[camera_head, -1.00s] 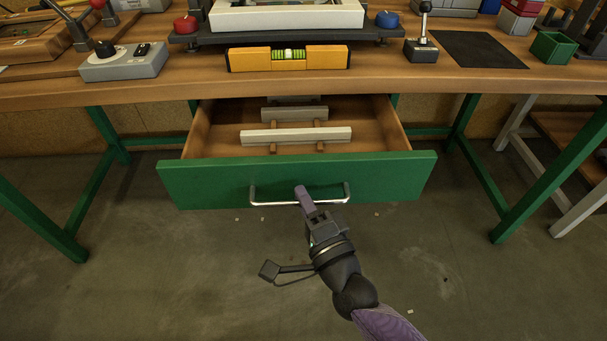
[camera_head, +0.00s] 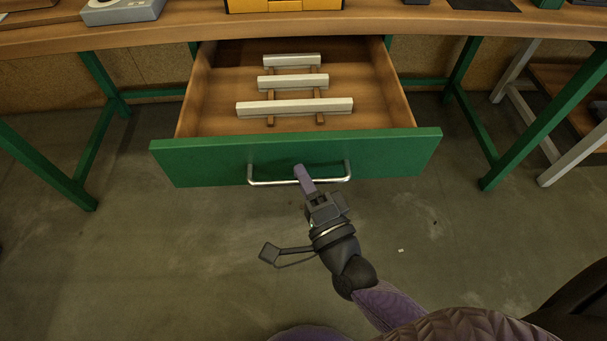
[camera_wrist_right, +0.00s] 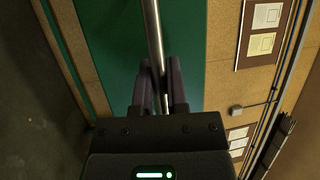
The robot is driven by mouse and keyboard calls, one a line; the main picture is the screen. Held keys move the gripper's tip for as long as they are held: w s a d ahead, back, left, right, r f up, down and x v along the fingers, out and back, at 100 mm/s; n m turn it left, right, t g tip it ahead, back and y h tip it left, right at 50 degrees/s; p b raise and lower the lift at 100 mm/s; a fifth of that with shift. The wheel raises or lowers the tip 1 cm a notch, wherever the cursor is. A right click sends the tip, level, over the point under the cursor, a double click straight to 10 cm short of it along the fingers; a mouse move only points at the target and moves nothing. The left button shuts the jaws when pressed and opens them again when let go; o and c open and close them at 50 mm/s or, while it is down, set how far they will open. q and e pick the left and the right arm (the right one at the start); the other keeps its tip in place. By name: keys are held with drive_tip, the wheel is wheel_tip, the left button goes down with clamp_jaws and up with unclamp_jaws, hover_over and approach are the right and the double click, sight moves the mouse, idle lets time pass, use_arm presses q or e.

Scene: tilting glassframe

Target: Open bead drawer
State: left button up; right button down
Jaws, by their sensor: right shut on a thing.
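The bead drawer (camera_head: 205,165) has a green front and wooden sides, and it stands pulled out from under the workbench. Several pale grey beads (camera_head: 295,107) lie in it in a row across two wooden rails. My right gripper (camera_head: 304,180) is shut on the drawer's metal bar handle (camera_head: 270,182), near its middle. In the right wrist view the fingers (camera_wrist_right: 160,90) sit on both sides of the handle (camera_wrist_right: 153,35), with the green front behind. My left gripper is not in view.
Green bench legs (camera_head: 50,175) stand on both sides. The concrete floor in front of the drawer is clear around my right arm.

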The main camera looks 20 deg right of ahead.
drive_tip(key=c, duration=0.7)
unclamp_jaws()
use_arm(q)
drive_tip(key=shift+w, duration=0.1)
use_arm(e)
drive_tip(key=shift+o, duration=0.3)
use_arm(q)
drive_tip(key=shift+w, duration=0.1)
use_arm(e)
drive_tip(key=shift+s, duration=0.2)
use_arm(q)
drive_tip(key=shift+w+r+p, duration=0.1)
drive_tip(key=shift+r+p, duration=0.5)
drive_tip(key=shift+p, duration=0.05)
use_arm(e)
drive_tip(key=v, duration=0.9)
drive_tip(key=shift+s, duration=0.25)
drive_tip(key=shift+f, duration=0.15)
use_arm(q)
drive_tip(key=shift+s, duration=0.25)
